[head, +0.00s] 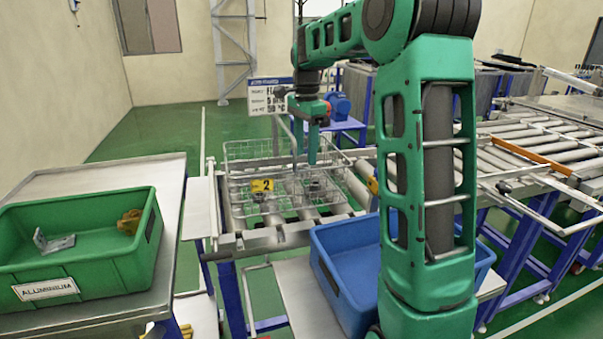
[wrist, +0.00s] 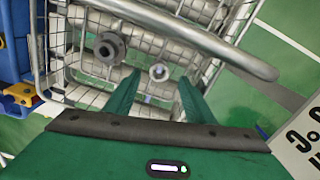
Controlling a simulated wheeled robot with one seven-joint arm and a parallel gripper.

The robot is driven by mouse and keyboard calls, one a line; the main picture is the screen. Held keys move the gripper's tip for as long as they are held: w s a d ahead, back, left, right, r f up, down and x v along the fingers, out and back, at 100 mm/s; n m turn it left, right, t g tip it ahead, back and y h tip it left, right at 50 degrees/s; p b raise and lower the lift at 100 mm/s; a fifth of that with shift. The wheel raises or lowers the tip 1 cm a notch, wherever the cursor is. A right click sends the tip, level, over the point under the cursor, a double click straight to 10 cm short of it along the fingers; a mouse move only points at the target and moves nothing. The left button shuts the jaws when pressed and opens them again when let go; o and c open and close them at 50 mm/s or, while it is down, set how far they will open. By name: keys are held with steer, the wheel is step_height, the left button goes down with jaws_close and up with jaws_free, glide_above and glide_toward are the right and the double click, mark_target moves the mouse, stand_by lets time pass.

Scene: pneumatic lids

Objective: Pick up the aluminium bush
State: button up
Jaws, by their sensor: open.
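My gripper (head: 305,156) hangs fingers-down over a wire basket (head: 238,151). In the wrist view the gripper (wrist: 158,90) has its two green fingers apart with nothing held between them. A small light silver round part (wrist: 158,72), which looks like the aluminium bush, lies in the basket below and shows in the gap between the fingers. A darker grey flanged ring (wrist: 108,47) lies to its left in the same basket. In the head view small parts show in the basket, but they are too small and wire-covered to tell apart.
A green bin labelled ALUMINIUM (head: 100,272), with a bracket and a yellow part inside, stands left. A blue bin (head: 333,286) is in front. A thick rail (wrist: 200,38) crosses the wrist view.

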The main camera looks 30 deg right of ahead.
mark_target(306, 165)
step_height(306, 165, down, 4)
steer(key=shift+d+f, duration=0.1)
steer(key=c, duration=1.1)
steer(key=shift+c, duration=0.3)
